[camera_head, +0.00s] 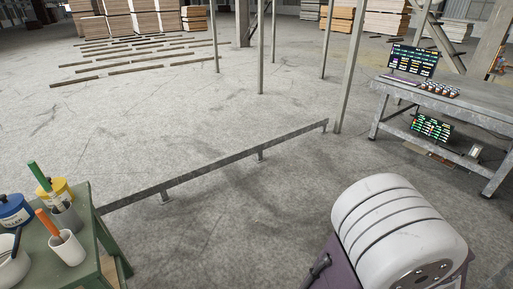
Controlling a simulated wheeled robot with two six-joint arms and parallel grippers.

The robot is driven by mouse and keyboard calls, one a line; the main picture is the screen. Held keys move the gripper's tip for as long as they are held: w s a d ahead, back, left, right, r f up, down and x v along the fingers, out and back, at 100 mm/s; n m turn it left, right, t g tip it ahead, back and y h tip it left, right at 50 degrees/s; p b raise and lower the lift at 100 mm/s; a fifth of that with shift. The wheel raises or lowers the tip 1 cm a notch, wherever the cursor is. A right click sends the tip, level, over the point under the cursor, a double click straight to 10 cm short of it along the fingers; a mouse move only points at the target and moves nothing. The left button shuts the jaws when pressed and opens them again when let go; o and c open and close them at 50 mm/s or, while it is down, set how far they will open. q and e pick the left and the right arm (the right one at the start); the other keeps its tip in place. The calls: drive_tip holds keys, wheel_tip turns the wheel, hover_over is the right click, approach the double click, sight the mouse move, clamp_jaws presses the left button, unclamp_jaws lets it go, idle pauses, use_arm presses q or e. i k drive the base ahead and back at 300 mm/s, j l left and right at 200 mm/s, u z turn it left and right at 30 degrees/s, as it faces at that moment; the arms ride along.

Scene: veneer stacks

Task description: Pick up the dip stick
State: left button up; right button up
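A green table (108,268) stands at the lower left. On it a white cup (67,250) holds an upright, slightly tilted orange-handled tool (46,222). Behind it a grey cup (66,217) holds a green-handled tool (37,176) that looks like a brush. A white bowl (12,270) at the left edge has a thin dark stick (16,243) leaning in it. I cannot tell for sure which of these is the dip stick. Neither of my grippers is in view.
A blue can (14,211) and yellow can (62,188) stand on the green table. A low metal rail (215,162) crosses the floor. A large white ribbed drum (395,225) is at lower right. A grey workbench (450,103) stands right. Middle floor is clear.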

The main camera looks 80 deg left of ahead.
sight(32, 165)
drive_tip(key=u, duration=4.45)
